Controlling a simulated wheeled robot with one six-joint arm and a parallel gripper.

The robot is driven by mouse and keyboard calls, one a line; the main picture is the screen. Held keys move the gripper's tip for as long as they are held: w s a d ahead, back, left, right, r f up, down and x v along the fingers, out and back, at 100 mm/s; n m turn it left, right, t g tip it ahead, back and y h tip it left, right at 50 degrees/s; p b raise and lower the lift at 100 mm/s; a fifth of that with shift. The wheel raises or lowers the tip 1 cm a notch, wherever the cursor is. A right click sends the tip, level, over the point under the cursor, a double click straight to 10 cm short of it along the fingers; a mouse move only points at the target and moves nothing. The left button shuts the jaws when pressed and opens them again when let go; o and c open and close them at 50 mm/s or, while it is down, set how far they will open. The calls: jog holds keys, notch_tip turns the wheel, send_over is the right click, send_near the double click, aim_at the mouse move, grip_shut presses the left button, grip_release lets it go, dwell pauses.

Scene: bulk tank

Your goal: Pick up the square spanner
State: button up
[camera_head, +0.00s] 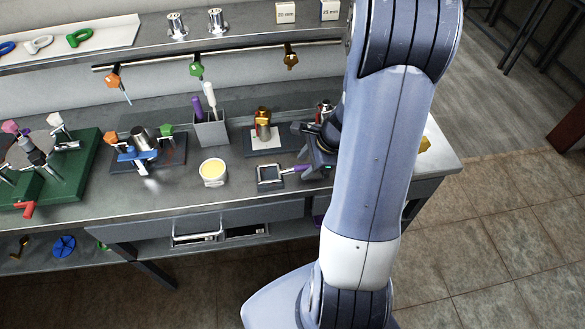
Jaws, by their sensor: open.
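I cannot tell for sure which tool is the square spanner. Three tools hang from the dark rail: one with an orange head (113,82), one with a green head (196,69) and a brass one (290,60). A purple-handled tool (294,169) lies at a small dark square tray (269,176), its right end close to my gripper. My gripper (312,150) is low over the right part of the bench, right of the brass fitting. It is open, and no held thing shows. My arm hides part of it and the bench behind it.
The brass fitting (263,124) stands on a plate. A grey holder (210,130) with tools, a yellow-topped tub (213,172), a blue clamp assembly (138,150) and a green base (60,180) fill the bench (110,218). A shelf (240,30) runs above.

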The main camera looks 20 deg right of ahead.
jog(key=shift+w+a+f, duration=0.1)
jog(key=shift+a+f, duration=0.05)
jog(key=shift+f, duration=0.3)
grip_shut()
